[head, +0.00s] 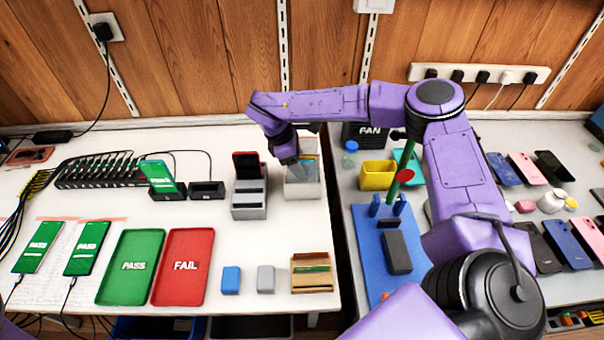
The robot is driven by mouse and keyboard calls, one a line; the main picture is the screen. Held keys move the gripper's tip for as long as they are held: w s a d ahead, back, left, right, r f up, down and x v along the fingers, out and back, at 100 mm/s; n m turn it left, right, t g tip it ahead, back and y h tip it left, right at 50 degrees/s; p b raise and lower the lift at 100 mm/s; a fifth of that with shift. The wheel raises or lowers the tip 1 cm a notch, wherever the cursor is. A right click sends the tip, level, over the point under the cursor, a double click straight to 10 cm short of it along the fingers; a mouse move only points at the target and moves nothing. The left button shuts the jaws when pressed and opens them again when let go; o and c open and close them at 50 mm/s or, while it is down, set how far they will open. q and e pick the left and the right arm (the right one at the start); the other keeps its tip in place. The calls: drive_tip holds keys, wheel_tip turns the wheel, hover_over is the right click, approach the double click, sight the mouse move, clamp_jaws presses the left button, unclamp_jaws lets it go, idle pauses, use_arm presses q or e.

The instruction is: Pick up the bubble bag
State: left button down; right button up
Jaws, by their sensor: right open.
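A pale open bin (304,190) stands at the back right of the white table. It holds upright flat items (311,170) with bluish and yellowish edges; they may be bubble bags, but they are too small to tell. My right gripper (292,168) is open and points down at the bin's left part, in front of its back edge. I cannot tell whether its fingers touch anything. My left gripper is out of view.
A grey stand with a dark red phone (248,165) is close left of the bin. Green PASS (131,266) and red FAIL (184,267) trays lie in front, with a wooden box (312,283) to the right.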

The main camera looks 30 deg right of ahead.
drive_tip(key=shift+x, duration=1.05)
clamp_jaws()
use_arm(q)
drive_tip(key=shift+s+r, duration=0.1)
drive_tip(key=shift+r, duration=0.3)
use_arm(e)
drive_tip(key=shift+r, duration=0.15)
